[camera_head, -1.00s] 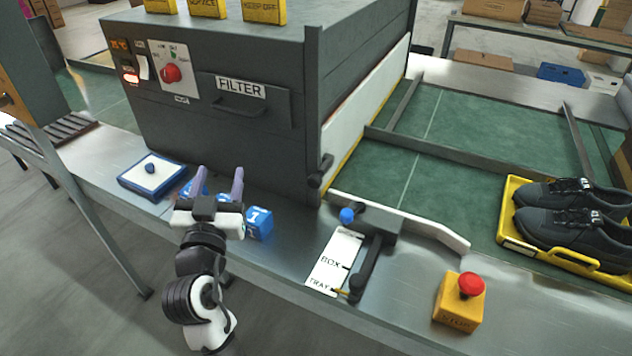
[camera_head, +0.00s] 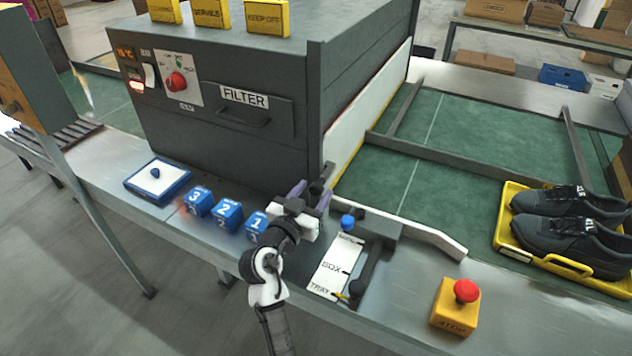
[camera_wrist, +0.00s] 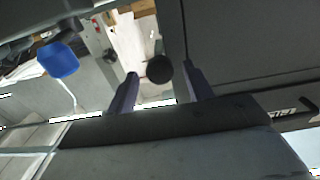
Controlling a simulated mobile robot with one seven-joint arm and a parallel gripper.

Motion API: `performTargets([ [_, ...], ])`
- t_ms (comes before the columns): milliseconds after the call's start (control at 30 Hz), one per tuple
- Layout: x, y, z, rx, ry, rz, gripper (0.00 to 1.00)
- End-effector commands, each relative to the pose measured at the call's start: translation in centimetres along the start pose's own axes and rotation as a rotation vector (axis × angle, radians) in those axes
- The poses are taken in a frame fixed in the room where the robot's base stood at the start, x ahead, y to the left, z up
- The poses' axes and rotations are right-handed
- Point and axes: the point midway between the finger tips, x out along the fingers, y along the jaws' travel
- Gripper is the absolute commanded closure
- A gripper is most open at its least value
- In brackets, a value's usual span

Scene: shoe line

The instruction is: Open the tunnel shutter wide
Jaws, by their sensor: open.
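The tunnel shutter (camera_head: 372,102) is a white panel with a yellow lower edge on the right side of the dark grey tunnel housing (camera_head: 215,135). It stands across the tunnel mouth. Its dark handle (camera_head: 328,170) is at the near end, by the housing's front corner. My gripper (camera_head: 311,194) is open, with its purple fingers at the handle. In the wrist view, a dark round knob (camera_wrist: 160,69), apparently the handle's end, shows between the spread fingers (camera_wrist: 158,92). I cannot tell if they touch it.
A blue-knobbed lever (camera_head: 347,222) and a BOX/TRAY selector plate (camera_head: 330,268) are just right of my gripper. Numbered blue blocks (camera_head: 228,213) stand left. A red stop button (camera_head: 466,290) and a yellow tray (camera_head: 508,236) with black shoes are further right.

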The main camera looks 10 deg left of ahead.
Motion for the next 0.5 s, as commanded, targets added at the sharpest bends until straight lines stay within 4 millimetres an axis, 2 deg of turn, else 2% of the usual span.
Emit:
performTargets([
  [100,1.4,0.0,-0.2,0.000,0.001,0.001,0.48],
  [200,2.0,-0.1,-0.1,0.000,0.000,-0.001,0.48],
  [500,2.3,-0.1,0.0,0.000,0.001,-0.002,0.48],
])
